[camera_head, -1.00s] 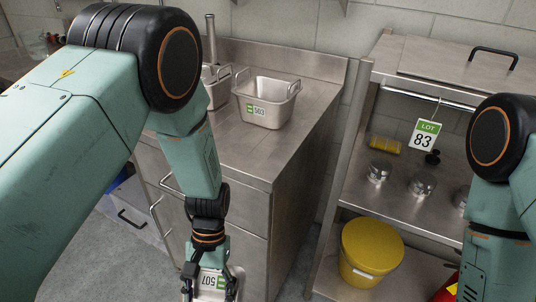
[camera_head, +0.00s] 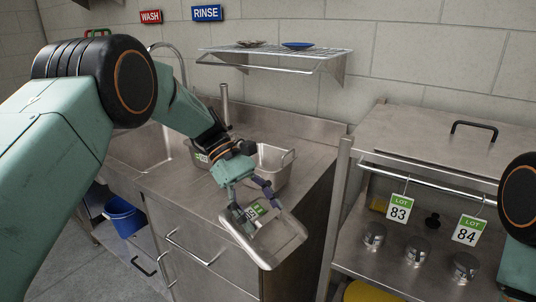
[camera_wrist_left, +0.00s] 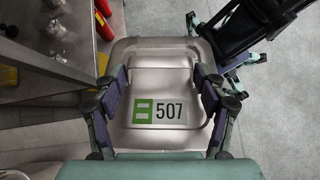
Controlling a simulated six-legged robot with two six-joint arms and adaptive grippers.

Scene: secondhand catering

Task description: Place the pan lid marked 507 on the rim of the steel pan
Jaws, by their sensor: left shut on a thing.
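The steel pan lid marked 507 (camera_head: 284,246) is in my left gripper (camera_head: 250,203), tilted in the air in front of the counter edge. In the left wrist view the lid (camera_wrist_left: 160,65) faces the camera, with the green mark and 507 readable. The gripper's fingers (camera_wrist_left: 158,95) are shut on it from both sides. A rectangular steel pan (camera_head: 277,167) stands on the counter behind the gripper, which hides part of it. The lid is apart from its rim. A second steel pan (camera_head: 196,154) stands to its left, partly hidden.
A sink (camera_head: 135,150) lies left on the steel counter (camera_head: 325,150). A wire shelf (camera_head: 275,58) hangs above it with plates. At right, a steel stand (camera_head: 450,138) holds several metal canisters and hanging tags 83 and 84. A blue bucket (camera_head: 122,217) is below.

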